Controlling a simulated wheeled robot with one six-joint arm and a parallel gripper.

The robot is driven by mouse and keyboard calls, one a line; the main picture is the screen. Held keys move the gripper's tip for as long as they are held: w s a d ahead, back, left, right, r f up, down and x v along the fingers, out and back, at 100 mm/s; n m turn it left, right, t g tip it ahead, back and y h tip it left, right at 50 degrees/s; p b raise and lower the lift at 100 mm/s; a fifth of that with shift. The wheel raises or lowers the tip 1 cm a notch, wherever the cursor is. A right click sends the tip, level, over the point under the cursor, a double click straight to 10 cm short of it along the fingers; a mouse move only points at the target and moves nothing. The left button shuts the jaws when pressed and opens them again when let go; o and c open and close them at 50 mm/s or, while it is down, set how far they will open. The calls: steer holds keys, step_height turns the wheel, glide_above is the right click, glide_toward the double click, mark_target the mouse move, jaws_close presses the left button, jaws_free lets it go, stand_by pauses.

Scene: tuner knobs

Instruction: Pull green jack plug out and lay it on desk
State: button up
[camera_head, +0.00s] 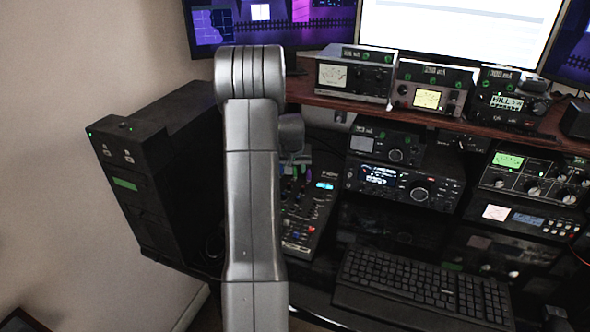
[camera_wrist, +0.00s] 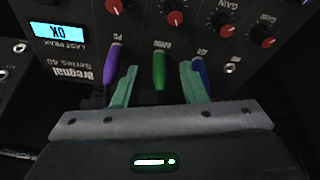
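The green jack plug (camera_wrist: 159,70) stands in a socket of the mixer panel (camera_wrist: 80,15) in the wrist view, between a purple plug (camera_wrist: 112,62) and a blue plug (camera_wrist: 199,70). My gripper (camera_wrist: 158,67) is open. Its two green fingers are on either side of the green plug, with a visible gap to it on both sides. The left finger is close to the purple plug and the right finger overlaps the blue plug in the picture; contact is unclear. In the head view my arm hides much of the mixer (camera_head: 300,235).
Red-capped knobs (camera_wrist: 175,18) sit beyond the plugs. A keyboard (camera_head: 420,285) lies right of the mixer, with radio units (camera_head: 405,185) behind. A black computer tower (camera_head: 150,165) stands left. A wooden shelf (camera_head: 440,118) carries meters. The dark desk shows little clear free room.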

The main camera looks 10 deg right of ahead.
steer(key=shift+w+d+f, duration=0.1)
steer(key=shift+w+f, duration=0.15)
steer(key=shift+f, duration=0.45)
steer(key=shift+c, duration=0.2)
jaws_close()
steer(key=shift+r, duration=0.25)
steer(key=shift+s+a+r+p, duration=0.15)
steer(key=shift+r+p, duration=0.6)
steer(key=shift+r, duration=0.65)
steer(key=shift+s+a+r+p, duration=0.1)
steer(key=shift+r+p, duration=0.6)
steer(key=shift+r, duration=0.65)
